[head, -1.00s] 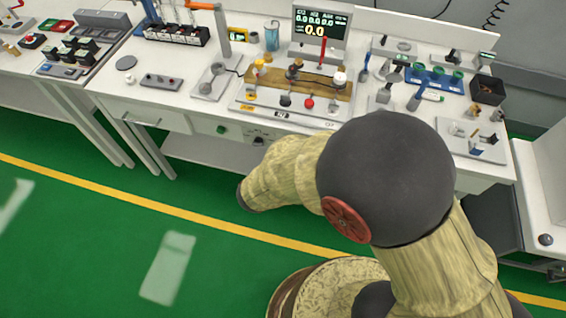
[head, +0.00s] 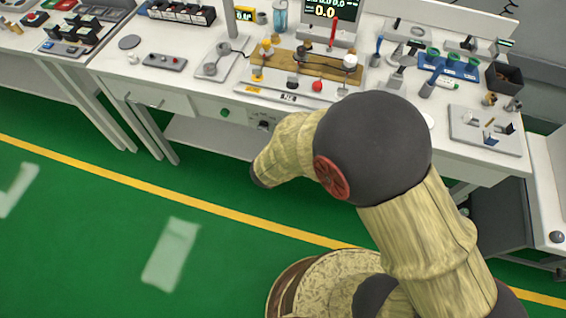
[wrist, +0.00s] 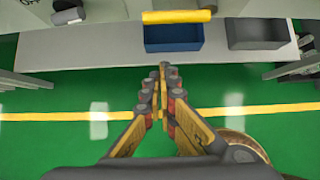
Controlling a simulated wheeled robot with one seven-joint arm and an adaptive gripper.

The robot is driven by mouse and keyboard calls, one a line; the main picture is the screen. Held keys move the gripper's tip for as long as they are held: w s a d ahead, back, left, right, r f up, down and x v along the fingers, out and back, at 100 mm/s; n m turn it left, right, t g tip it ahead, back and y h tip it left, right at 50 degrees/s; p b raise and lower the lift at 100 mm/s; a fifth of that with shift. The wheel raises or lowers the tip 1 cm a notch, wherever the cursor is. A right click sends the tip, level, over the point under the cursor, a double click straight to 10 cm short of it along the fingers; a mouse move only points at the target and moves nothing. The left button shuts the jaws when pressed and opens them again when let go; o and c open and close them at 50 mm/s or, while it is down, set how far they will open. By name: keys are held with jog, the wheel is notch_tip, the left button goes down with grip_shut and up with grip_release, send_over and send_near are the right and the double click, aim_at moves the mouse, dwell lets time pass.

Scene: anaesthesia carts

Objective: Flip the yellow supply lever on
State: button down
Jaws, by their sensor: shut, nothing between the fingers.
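In the wrist view a yellow bar-shaped handle (wrist: 178,16), which looks like the supply lever, lies level across the top of the picture, by the front of the bench. My gripper (wrist: 163,68) points toward it from below in that picture. Its fingers are together and empty, apart from the handle. Left of the handle is a dark knob or switch (wrist: 70,14) with partly cut-off lettering above it. In the head view my arm hides the gripper, and I cannot make out the handle there.
The white workbench (head: 190,88) carries a board with a brass-coloured plate (head: 305,62), a display (head: 328,12) and small tools. Its front panel has a green button (head: 225,112) and a dark knob (head: 264,125). A blue bin (wrist: 173,38) and a grey bin (wrist: 256,34) stand below. The green floor is clear.

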jog(key=shift+w+d+r, duration=0.15)
jog(key=shift+w+r, duration=0.1)
jog(key=shift+w, duration=0.35)
jog(key=shift+w+d+r, duration=0.2)
jog(key=shift+w+r, duration=0.05)
jog(key=shift+w, duration=0.3)
jog(key=shift+w+d+r, duration=0.15)
jog(key=shift+w+r, duration=0.1)
jog(key=shift+w, duration=0.35)
